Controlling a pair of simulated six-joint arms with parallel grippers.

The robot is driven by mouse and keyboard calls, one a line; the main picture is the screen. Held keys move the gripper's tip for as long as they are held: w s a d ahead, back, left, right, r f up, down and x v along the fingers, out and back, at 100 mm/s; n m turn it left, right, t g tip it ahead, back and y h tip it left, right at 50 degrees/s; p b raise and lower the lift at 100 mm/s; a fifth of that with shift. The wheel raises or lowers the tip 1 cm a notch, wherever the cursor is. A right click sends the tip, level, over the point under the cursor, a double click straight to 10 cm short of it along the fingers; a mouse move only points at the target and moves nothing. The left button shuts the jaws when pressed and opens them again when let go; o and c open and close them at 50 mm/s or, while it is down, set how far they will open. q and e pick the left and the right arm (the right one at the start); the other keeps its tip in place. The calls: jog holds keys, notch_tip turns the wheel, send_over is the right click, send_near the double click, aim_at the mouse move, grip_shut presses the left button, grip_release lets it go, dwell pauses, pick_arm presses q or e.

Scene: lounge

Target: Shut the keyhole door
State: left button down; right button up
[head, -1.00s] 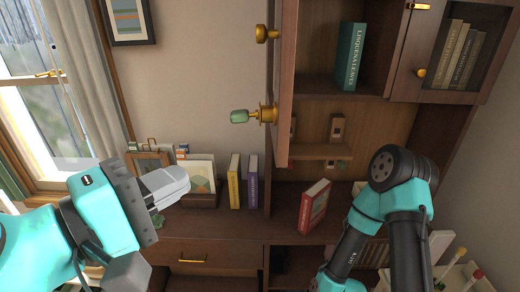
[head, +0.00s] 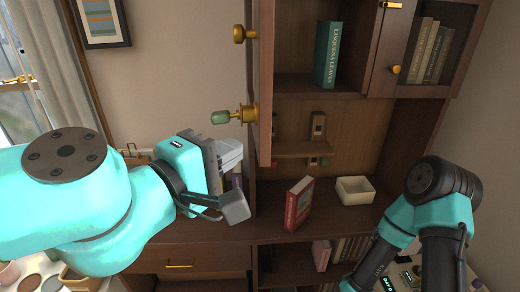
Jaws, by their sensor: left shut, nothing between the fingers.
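The keyhole door (head: 264,75) of the wooden cabinet stands open, swung out toward me and seen nearly edge-on. A brass knob (head: 239,33) is on its upper part. Lower down, a green-handled key (head: 220,117) sticks out of a brass lock plate (head: 248,113). The compartment to its right is exposed. My left gripper (head: 232,155) is shut and empty, just below the key, with no contact that I can make out. My right arm shows at the lower right, but its gripper is out of view.
A green book (head: 327,54) stands in the open compartment. A glazed door (head: 422,52) at the upper right is closed. A red book (head: 298,203) and a cream box (head: 355,190) stand on the desk ledge. A framed picture (head: 101,22) hangs at left.

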pick_arm(q)
jog(key=shift+w+d, duration=0.1)
jog(key=shift+d, duration=1)
jog(key=shift+d, duration=0.1)
